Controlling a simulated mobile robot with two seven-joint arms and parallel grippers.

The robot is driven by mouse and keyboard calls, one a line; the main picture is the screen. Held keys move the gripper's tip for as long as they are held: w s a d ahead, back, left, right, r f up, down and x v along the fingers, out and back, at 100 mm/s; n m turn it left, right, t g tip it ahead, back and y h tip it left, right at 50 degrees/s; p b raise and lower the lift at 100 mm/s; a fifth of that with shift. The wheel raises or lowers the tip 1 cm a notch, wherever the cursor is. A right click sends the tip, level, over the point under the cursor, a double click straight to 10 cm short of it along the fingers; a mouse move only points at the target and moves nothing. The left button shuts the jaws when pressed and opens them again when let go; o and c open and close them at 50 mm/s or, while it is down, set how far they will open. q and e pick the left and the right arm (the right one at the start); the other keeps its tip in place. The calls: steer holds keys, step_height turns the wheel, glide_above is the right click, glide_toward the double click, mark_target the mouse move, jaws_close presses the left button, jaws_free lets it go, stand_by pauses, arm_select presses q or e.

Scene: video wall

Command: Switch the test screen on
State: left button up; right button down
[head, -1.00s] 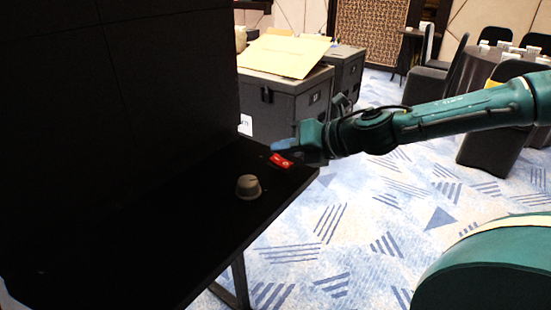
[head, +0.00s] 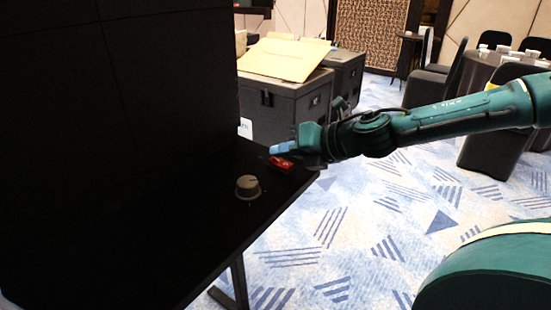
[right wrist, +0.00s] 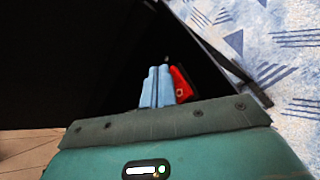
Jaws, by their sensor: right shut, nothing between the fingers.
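The screen (head: 120,100) is a tall black panel at the left, dark with nothing lit on it. A red switch (head: 281,163) sits on the black table near its far right corner. It also shows in the right wrist view (right wrist: 182,85), just right of my fingers. My right gripper (head: 276,149) is shut and empty, its blue fingers beside the switch on its far side in the head view. The fingers (right wrist: 157,70) are pressed together in the right wrist view. I cannot tell whether they touch the switch. My left gripper is not in view.
A grey round knob (head: 248,187) stands on the black table (head: 215,220), nearer than the switch. Dark cases (head: 283,105) with cardboard on top stand behind the table. Chairs and a covered table are at the far right. Patterned carpet lies open right of the table.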

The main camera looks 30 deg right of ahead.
steer(key=shift+f, duration=0.2)
steer(key=shift+r, duration=0.15)
stand_by(0.4)
steer(key=shift+s+r+p, duration=0.15)
steer(key=shift+r+p, duration=0.55)
steer(key=shift+p, duration=0.05)
